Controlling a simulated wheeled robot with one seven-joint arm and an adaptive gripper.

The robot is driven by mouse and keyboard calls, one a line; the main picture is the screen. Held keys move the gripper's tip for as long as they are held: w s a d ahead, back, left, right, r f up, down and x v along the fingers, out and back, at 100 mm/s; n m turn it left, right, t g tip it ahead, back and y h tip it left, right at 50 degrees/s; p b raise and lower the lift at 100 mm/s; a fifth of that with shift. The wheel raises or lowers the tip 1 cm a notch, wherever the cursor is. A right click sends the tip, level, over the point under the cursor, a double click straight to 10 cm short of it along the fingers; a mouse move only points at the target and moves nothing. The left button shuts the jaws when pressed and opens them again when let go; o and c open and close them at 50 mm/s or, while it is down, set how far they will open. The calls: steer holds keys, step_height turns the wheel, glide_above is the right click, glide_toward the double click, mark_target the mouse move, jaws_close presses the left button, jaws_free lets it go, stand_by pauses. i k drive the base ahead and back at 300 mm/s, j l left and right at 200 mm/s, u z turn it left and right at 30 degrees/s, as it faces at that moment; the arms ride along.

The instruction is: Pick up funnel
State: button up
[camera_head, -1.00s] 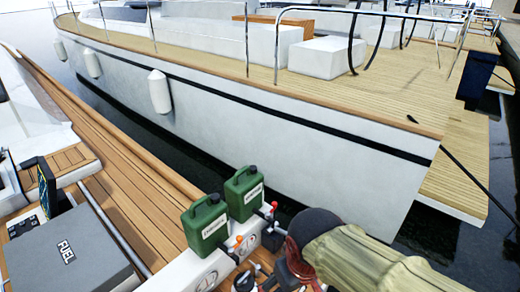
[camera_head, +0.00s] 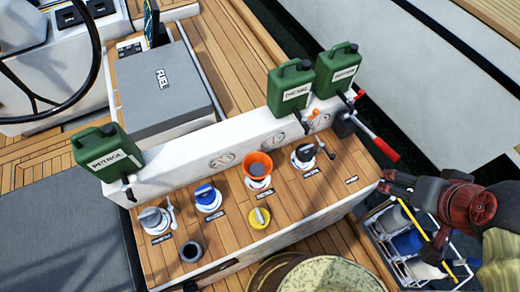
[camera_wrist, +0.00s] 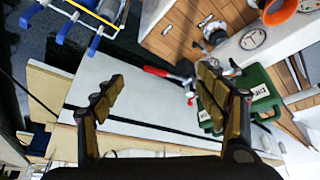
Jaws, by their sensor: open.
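The orange funnel (camera_head: 258,165) stands on a white fitting on the wooden bench, near its middle. Part of the funnel also shows at the top right edge of the wrist view (camera_wrist: 280,8). My gripper (camera_wrist: 155,85) is open and empty in the wrist view, with its two fingers wide apart. In the head view my gripper (camera_head: 385,187) is at the right end of the bench, well to the right of the funnel. Its fingertips are hard to make out there.
Green cans stand along the white ledge behind the bench: petrol (camera_head: 105,150) left, two more (camera_head: 292,90) (camera_head: 338,68) right. A red-handled lever (camera_head: 375,138) projects near my gripper. Capped fittings (camera_head: 207,197) flank the funnel. A crate of bottles (camera_head: 405,240) is below my arm.

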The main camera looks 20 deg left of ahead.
mark_target(257, 167)
steer(key=u, duration=1.55)
steer(key=k+j+z, duration=0.25)
steer(key=j, duration=0.2)
steer(key=k+j+z, duration=0.3)
steer(key=k+j, duration=0.05)
